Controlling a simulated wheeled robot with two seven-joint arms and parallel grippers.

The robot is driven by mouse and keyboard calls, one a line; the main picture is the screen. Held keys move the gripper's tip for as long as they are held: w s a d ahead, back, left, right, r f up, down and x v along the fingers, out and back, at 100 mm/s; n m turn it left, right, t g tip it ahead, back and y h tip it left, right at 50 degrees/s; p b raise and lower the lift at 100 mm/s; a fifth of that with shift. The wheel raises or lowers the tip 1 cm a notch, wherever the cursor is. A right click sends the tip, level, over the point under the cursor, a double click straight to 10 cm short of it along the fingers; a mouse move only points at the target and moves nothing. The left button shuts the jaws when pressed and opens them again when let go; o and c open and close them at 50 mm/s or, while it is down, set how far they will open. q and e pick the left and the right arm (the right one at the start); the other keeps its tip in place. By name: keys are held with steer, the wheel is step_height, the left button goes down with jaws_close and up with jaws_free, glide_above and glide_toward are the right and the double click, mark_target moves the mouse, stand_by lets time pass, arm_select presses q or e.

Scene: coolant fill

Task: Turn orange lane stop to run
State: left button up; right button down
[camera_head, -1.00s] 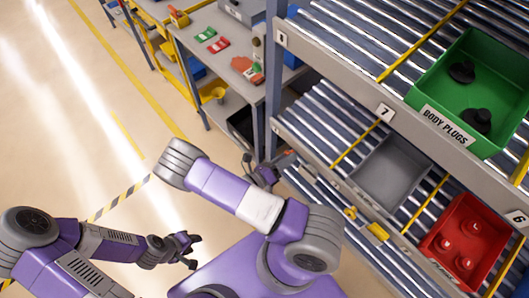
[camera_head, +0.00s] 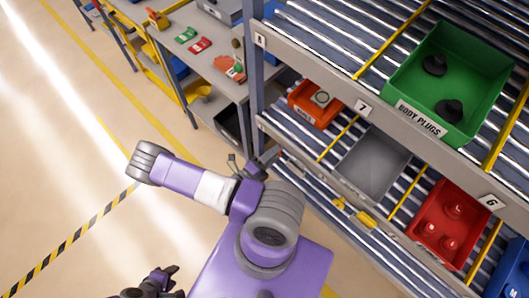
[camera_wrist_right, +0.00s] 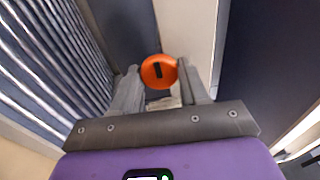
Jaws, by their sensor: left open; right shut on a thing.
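The orange lane stop shows in the right wrist view as a round orange knob (camera_wrist_right: 158,71) with a dark bar mark standing roughly upright on its face. The fingers of my right gripper (camera_wrist_right: 160,88) are on either side of it and shut on it. In the head view my right gripper (camera_head: 248,167) is at the shelf's left end, by the lower roller level; the knob is not distinguishable there. My left gripper (camera_head: 163,278) is open and empty over the floor at the bottom, partly cut off by the frame edge.
The roller rack holds a green body plugs bin (camera_head: 460,120), a grey bin (camera_head: 362,180), a red bin (camera_head: 425,205) and an orange bin (camera_head: 300,105) with a round part. A workbench (camera_head: 222,75) stands behind. The floor at left is clear.

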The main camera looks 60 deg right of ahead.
stand_by(0.3)
steer(key=c, duration=0.6)
jaws_free()
steer(key=v, duration=0.7)
steer(key=shift+a, duration=0.25)
